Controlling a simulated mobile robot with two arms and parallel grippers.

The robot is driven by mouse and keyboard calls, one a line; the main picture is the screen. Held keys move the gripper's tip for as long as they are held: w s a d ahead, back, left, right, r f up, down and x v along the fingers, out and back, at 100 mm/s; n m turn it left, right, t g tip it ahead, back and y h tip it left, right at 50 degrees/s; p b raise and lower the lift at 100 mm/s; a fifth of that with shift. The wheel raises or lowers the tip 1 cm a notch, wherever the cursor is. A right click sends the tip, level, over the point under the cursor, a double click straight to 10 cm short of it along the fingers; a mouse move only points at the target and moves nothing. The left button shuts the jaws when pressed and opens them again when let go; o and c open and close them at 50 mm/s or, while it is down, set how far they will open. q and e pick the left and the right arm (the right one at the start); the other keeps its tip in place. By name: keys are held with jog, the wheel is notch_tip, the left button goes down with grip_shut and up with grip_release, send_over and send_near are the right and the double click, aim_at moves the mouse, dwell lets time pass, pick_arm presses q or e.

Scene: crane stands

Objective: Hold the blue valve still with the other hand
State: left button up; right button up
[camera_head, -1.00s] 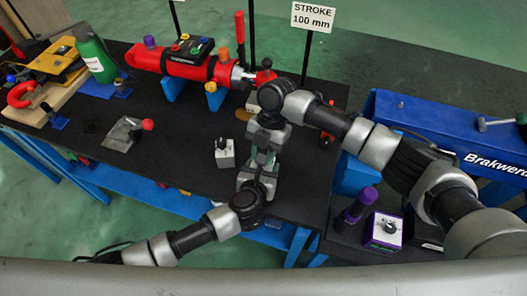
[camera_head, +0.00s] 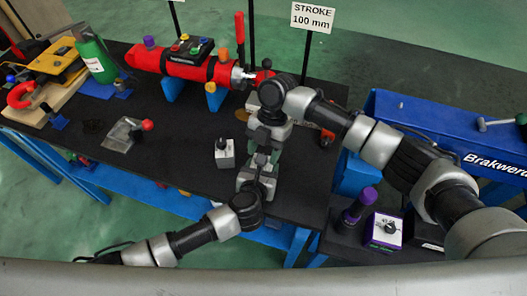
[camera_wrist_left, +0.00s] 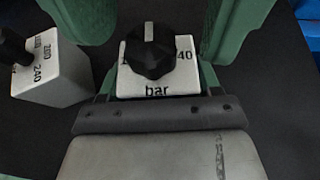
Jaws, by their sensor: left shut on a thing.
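My left gripper (camera_head: 260,164) is shut on a white block (camera_wrist_left: 155,82) with a black knob (camera_wrist_left: 149,50), marked "bar" and "40". No blue shows on this block in the left wrist view, and the arms mostly hide it in the head view. My right gripper (camera_head: 266,146) reaches in from the far side, facing my left one. Two wide-apart green fingers, seemingly its own, stand on both sides of the knob in the left wrist view, clear of it. No part named as a blue valve can be made out.
A second white block with a black knob (camera_head: 225,155) stands left of the grippers. It also shows in the left wrist view (camera_wrist_left: 48,78). A red cylinder (camera_head: 185,65) lies across the back of the black table (camera_head: 185,120). A purple-edged box (camera_head: 384,230) stands right.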

jog(key=v, duration=1.1)
jog(key=shift+w, duration=0.1)
pick_arm(q)
jog(key=o, duration=1.6)
jog(key=shift+c, duration=0.2)
